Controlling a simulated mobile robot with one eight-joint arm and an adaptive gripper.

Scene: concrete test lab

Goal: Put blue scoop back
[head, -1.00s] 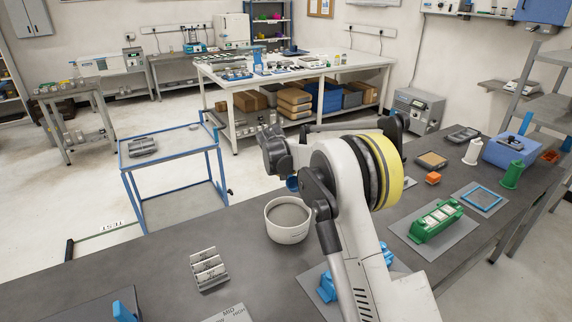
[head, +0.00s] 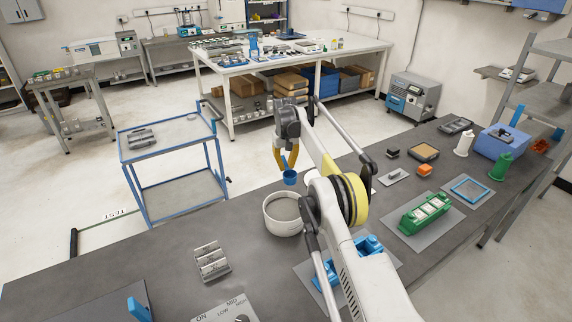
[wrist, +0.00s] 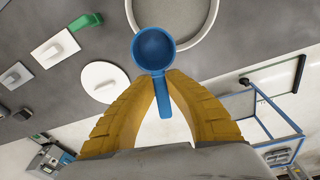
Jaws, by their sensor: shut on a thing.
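The blue scoop (wrist: 153,52) is held by its handle in my gripper (wrist: 163,82), whose yellow fingers are shut on it; its round cup looks empty in the wrist view. In the head view the scoop (head: 290,178) hangs below my gripper (head: 286,160), just behind the white tub (head: 272,225) of grey material. In the wrist view the cup overlaps part of the tub's rim (wrist: 213,18), and I cannot tell the height between them. A blue holder-like piece (head: 368,246) on a grey mat is partly hidden by my arm.
Grey labelled blocks (head: 211,262) stand left of the tub on the dark bench. A blue cart (head: 165,140) stands beyond the bench. Bench space left of the tub is fairly clear.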

